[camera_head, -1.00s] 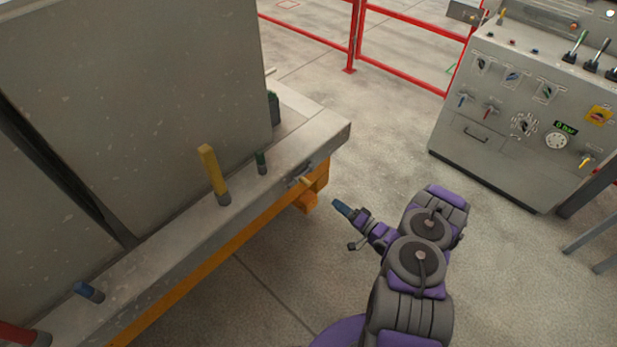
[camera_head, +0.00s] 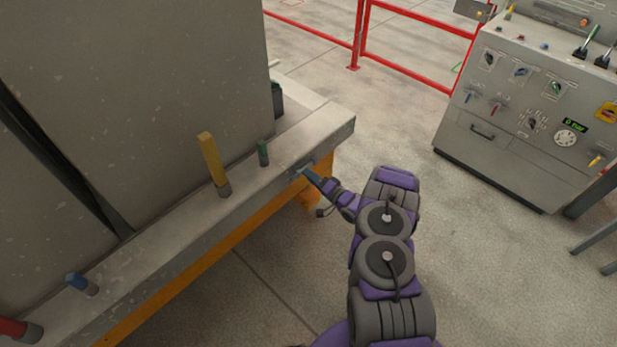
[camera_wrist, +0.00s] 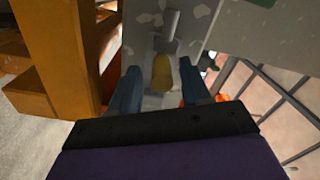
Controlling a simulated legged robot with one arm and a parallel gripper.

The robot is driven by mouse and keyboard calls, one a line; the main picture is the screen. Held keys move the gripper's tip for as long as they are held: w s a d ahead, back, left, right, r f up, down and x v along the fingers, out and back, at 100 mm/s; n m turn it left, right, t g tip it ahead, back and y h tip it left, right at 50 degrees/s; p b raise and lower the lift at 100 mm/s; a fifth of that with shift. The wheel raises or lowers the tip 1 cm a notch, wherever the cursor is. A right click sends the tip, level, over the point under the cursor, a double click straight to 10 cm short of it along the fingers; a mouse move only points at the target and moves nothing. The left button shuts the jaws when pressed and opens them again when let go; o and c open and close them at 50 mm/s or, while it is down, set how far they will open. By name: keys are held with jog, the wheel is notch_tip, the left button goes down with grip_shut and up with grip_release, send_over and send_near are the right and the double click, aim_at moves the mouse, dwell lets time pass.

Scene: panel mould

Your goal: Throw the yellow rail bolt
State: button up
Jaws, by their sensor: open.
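The yellow rail bolt (camera_wrist: 162,72) shows in the wrist view as a yellow handle with a grey metal rod and plate behind it, on the side of the grey rail (camera_head: 335,133). My gripper (camera_wrist: 158,88) is open, with one blue-grey finger on each side of the yellow handle. I cannot tell whether either finger touches it. In the head view my gripper (camera_head: 309,174) is at the side of the rail near its far end, and it hides most of the bolt there.
A yellow post (camera_head: 213,160), a green peg (camera_head: 263,153) and a blue peg (camera_head: 80,283) stand on the rail, beside a big grey panel (camera_head: 140,90). An orange beam (camera_head: 225,255) runs below. A control console (camera_head: 510,130) stands right.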

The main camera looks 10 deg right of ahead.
jog(key=shift+x, duration=0.95)
grip_shut()
